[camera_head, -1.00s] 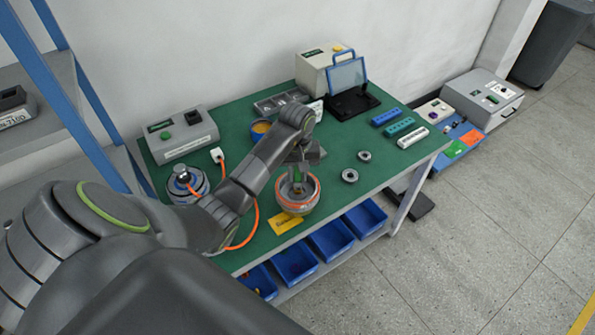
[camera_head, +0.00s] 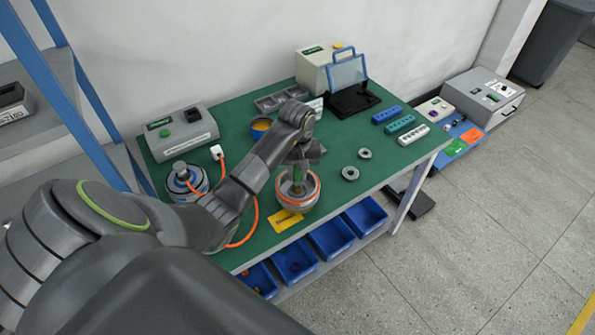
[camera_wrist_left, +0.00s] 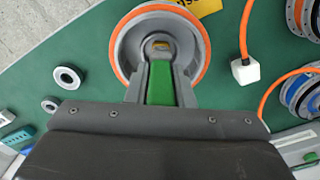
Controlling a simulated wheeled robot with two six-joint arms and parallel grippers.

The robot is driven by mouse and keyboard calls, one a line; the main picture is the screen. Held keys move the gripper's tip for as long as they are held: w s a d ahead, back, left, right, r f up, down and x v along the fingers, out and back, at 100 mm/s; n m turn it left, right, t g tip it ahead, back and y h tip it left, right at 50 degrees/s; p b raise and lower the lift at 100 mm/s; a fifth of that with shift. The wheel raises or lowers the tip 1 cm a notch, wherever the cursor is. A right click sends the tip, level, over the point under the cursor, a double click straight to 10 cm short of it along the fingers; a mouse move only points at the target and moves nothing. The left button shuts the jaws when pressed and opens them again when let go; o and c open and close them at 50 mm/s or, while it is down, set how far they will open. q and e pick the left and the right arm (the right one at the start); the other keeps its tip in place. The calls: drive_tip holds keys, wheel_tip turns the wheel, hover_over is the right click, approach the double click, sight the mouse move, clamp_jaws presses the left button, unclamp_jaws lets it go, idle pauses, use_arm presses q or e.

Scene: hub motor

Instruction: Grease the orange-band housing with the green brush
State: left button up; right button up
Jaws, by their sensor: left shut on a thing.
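The orange-band housing (camera_head: 298,190) is a round grey bowl with an orange ring at its rim, near the front edge of the green bench. It also shows in the left wrist view (camera_wrist_left: 127,40). My left gripper (camera_head: 298,168) is directly above it, pointing down, and is shut on the green brush (camera_head: 297,176). In the left wrist view the brush's green handle (camera_wrist_left: 160,85) lies between the fingers, and its lower end is inside the housing's opening. Whether the bristles touch the housing cannot be told. My right gripper does not show.
A yellow tag (camera_head: 286,221) lies beside the housing. Two bearing rings (camera_head: 350,173) lie to its right. A blue pot (camera_head: 261,127) with amber contents stands behind my arm. A blue-banded unit (camera_head: 187,180) and an orange cable (camera_head: 256,215) are at left. Blue bins (camera_head: 332,238) sit below.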

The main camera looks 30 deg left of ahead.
use_arm(q)
drive_tip(key=shift+f, duration=0.25)
idle(0.3)
drive_tip(key=n, duration=0.4)
drive_tip(key=shift+b, duration=0.35)
drive_tip(key=shift+f+m+b, duration=0.15)
drive_tip(key=shift+m+b, duration=2.2)
drive_tip(key=shift+m, duration=1.65)
